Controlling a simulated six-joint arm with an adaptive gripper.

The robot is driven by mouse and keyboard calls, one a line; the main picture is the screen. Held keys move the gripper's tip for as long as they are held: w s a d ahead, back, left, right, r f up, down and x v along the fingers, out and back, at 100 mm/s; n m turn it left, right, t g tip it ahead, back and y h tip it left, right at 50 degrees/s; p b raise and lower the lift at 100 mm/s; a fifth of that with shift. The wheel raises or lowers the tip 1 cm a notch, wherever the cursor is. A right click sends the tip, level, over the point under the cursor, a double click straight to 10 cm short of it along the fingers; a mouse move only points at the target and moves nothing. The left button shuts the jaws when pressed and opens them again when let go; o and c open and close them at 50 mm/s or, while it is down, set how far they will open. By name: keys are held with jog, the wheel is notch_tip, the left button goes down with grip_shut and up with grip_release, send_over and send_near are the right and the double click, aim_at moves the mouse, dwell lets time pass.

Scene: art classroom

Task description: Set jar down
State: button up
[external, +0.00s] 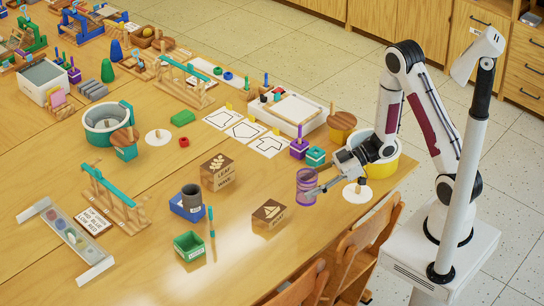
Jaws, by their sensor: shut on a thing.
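A clear purple-tinted jar (306,180) is upright near the right part of the table. My gripper (317,189) reaches in from the right, roughly level, and its fingers are shut on the jar. The jar's base is at or just above the wooden tabletop (262,262); I cannot tell whether it touches. The fingers hide part of the jar's right side.
A white disc (357,192) and a yellow-and-white round tub (380,160) lie close by my gripper. Purple (299,149) and teal (316,156) block stacks stand behind the jar. A wooden box (268,215) is in front-left.

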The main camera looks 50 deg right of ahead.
jog(key=s+a+n+g+y, duration=0.1)
jog(key=s+a+n+g, duration=0.1)
jog(key=a, duration=1.4)
jog(key=shift+s+a+r+n+g, duration=0.2)
jog(key=shift+a+n+g, duration=0.2)
jog(key=shift+n+g, duration=0.3)
jog(key=shift+f, duration=0.2)
jog(key=shift+f, duration=2.8)
jog(key=shift+f, duration=0.1)
jog(key=shift+f, duration=1.95)
jog(key=shift+f, duration=0.15)
